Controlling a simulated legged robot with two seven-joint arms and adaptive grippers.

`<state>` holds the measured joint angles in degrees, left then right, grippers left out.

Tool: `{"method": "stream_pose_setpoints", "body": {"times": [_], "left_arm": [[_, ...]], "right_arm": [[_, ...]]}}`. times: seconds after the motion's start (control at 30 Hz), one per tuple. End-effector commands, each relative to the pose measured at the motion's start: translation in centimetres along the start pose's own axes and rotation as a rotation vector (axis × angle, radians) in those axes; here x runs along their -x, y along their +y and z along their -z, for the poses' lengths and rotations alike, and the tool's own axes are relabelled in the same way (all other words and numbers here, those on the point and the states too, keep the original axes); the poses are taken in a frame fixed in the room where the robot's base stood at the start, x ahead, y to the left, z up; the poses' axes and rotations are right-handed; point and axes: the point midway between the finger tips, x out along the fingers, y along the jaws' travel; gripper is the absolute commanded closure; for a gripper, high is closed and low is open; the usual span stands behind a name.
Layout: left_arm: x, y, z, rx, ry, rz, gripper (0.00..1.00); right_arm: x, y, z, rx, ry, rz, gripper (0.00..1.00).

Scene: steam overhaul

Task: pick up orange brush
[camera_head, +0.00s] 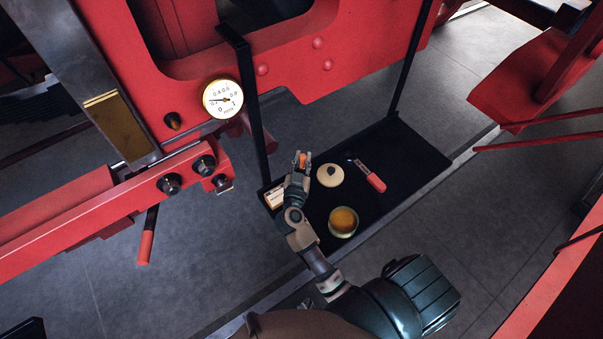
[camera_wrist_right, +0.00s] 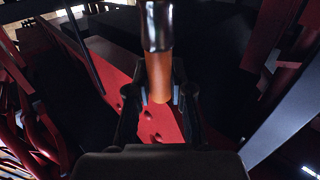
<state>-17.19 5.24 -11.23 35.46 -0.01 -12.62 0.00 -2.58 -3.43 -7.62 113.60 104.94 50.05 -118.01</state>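The orange brush (camera_head: 302,160) shows as a small orange spot between the fingers of my right gripper (camera_head: 298,172), over the left part of a black hanging shelf (camera_head: 408,160). In the right wrist view the brush (camera_wrist_right: 159,75) is large, with an orange handle and a shiny dark band at the top of the picture. Its bristles cannot be made out. The fingers of my right gripper (camera_wrist_right: 160,98) lie on both sides of the handle and appear closed on it. My left gripper is not in view.
On the shelf are a round cream lid (camera_head: 330,176), an open jar with amber contents (camera_head: 343,221), a red-handled tool (camera_head: 371,178) and a small pale box (camera_head: 274,197). Black hanger bars (camera_head: 258,110) rise from the shelf. Red machinery with a gauge (camera_head: 222,99) stands behind.

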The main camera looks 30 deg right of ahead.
Motion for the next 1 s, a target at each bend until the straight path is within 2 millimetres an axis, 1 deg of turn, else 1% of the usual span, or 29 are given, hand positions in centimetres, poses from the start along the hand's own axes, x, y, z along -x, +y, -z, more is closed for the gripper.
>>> {"method": "stream_pose_setpoints", "body": {"times": [0.2, 0.33, 0.37, 0.47, 0.6, 0.7, 0.87, 1.0], "left_arm": [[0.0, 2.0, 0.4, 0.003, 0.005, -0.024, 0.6], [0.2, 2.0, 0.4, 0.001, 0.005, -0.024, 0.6], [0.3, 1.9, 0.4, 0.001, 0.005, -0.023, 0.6], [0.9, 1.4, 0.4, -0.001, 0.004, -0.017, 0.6], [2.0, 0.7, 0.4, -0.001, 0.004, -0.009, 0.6], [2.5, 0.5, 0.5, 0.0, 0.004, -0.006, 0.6], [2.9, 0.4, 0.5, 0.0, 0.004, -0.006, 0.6], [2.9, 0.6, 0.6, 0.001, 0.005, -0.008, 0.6]], "right_arm": [[0.3, -0.3, -0.1, 0.005, -0.002, -0.001, 1.0], [0.4, -0.4, 0.4, 0.004, -0.001, -0.001, 1.0], [0.4, -0.4, 0.7, 0.004, -0.001, -0.001, 1.0], [0.4, -0.4, 2.6, 0.001, 0.001, -0.001, 1.0], [0.3, -0.3, 5.8, -0.002, 0.002, 0.0, 1.0], [0.2, -0.3, 7.8, -0.001, 0.003, 0.0, 1.0], [0.1, -0.2, 9.6, 0.001, 0.001, -0.001, 1.0], [0.2, -0.2, 10.1, 0.002, 0.0, -0.001, 1.0]]}}
